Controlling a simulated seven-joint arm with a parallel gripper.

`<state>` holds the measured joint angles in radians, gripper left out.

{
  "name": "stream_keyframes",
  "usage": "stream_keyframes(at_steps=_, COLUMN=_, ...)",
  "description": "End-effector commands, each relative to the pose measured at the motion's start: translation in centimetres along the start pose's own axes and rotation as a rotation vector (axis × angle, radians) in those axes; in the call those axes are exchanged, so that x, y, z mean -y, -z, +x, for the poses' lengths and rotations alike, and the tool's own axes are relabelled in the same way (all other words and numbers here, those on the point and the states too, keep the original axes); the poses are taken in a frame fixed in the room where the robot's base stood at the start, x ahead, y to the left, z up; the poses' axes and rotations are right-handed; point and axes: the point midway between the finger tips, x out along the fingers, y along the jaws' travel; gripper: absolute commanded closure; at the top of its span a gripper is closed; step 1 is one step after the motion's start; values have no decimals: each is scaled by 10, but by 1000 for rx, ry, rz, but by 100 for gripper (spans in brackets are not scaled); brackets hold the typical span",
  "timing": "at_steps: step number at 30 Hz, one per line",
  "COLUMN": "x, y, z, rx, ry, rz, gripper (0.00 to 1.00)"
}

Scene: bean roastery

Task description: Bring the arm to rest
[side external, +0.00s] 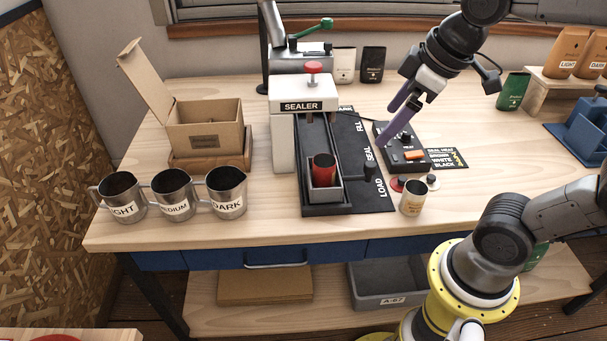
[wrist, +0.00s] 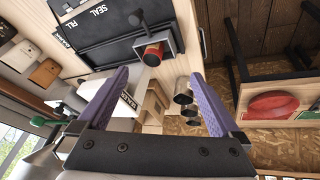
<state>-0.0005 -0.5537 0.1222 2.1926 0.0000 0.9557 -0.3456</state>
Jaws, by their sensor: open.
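My gripper (side external: 392,120) has purple fingers and hangs in the air above the control box, right of the sealer. In the wrist view the two fingers of my gripper (wrist: 160,95) stand wide apart with nothing between them. The control box (side external: 402,158) has an orange switch and black knobs. Whether the fingers touch the box cannot be told from the side view.
The white sealer (side external: 300,95) has a red knob and a rail with a red pouch (side external: 324,169) in a grey holder. Labelled metal cups (side external: 174,195) and an open cardboard box (side external: 205,132) stand left. A small cup (side external: 412,197) stands near the table's front edge.

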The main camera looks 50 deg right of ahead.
Motion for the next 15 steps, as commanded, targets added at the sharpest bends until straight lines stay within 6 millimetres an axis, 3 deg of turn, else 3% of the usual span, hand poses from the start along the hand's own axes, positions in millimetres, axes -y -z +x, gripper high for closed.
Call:
stream_keyframes(at_steps=3, x=14, y=-39, z=-10, rx=-70, ry=-21, rz=118, gripper=0)
stream_keyframes(at_steps=7, x=24, y=-68, z=-2, rx=-84, ry=-20, rz=242, gripper=0)
stream_keyframes(at_steps=9, x=27, y=-76, z=6, rx=-62, ry=-13, rz=301, gripper=0)
stream_keyframes(at_steps=15, x=27, y=-74, z=6, rx=-67, ry=-12, rz=351, gripper=0)
